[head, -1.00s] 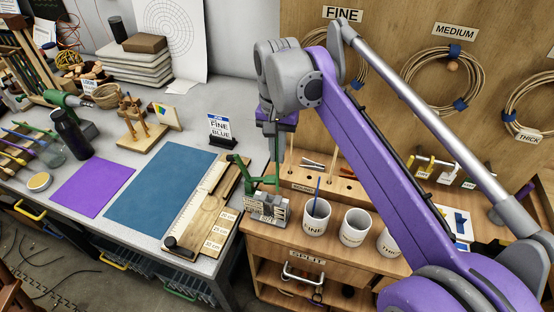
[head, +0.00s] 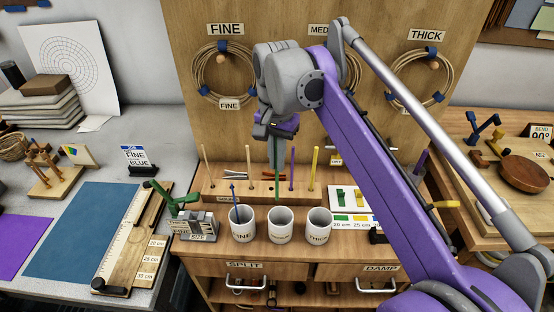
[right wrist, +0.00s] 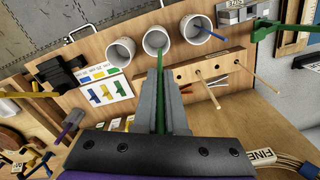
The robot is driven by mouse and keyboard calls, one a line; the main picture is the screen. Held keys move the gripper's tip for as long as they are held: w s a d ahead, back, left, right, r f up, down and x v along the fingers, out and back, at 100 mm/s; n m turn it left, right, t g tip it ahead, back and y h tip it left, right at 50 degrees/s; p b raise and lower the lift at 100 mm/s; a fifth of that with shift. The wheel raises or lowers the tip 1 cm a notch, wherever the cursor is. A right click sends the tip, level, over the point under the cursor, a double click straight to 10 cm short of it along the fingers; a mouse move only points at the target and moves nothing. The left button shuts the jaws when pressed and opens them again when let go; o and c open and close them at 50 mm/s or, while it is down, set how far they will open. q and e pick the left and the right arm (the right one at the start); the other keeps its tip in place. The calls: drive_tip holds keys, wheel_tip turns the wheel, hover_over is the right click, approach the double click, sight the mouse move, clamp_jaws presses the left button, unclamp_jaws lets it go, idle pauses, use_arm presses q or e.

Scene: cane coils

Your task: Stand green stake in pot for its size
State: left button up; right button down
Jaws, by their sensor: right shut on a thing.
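My right gripper (head: 276,150) is shut on a slim green stake (head: 277,182), which hangs about upright. The stake's lower end is at or just above the mouth of the middle pot (head: 280,228); I cannot tell whether it is inside. In the right wrist view the green stake (right wrist: 160,85) runs from between the fingers (right wrist: 162,110) toward the middle pot (right wrist: 149,49). The white pot marked FINE (head: 242,228), to its left, holds a blue stake (head: 233,200). The pot marked THICK (head: 318,228), to its right, looks empty. My left gripper is out of view.
A wooden rack (head: 215,190) with upright stakes stands behind the pots. A grey gauge block (head: 195,226) and a green tool (head: 165,197) are left of the pots. A white card (head: 350,205) with coloured marks lies at right. Cane coils hang on the back board.

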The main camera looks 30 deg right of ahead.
drive_tip(key=shift+w+a, duration=0.1)
drive_tip(key=shift+w, duration=0.05)
drive_tip(key=shift+f+b, duration=1.15)
drive_tip(key=shift+f, duration=2.05)
drive_tip(key=shift+f, duration=0.2)
